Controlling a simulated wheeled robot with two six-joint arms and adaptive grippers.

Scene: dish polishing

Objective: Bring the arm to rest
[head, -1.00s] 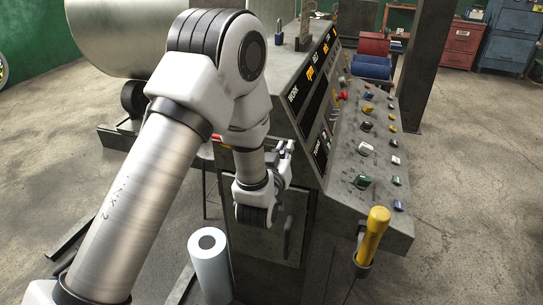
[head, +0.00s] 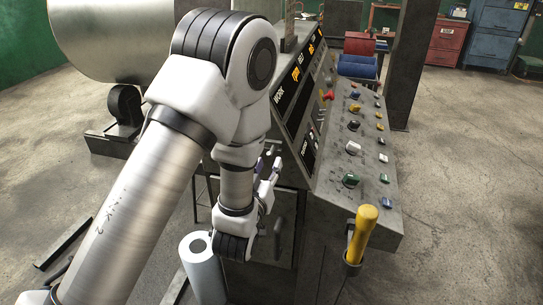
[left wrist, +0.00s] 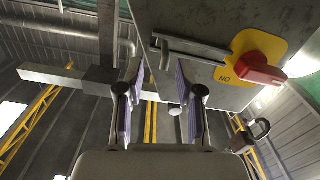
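My left arm (head: 150,205) reaches in from the lower left of the head view and bends down at its elbow. My left gripper (head: 270,180) is beside the near left side of the grey control console (head: 375,205), partly hidden by my wrist. In the left wrist view my left gripper (left wrist: 160,103) has its two purple-padded fingers apart, with nothing held between them. That view looks upward past a grey box with a red switch (left wrist: 262,76) on a yellow plate. My right gripper is not in view.
A yellow-handled lever (head: 363,229) stands at the console's near corner. A white roll (head: 203,270) stands below my wrist. A large metal drum (head: 115,40) is at the back left. Concrete floor (head: 460,200) is clear on the right.

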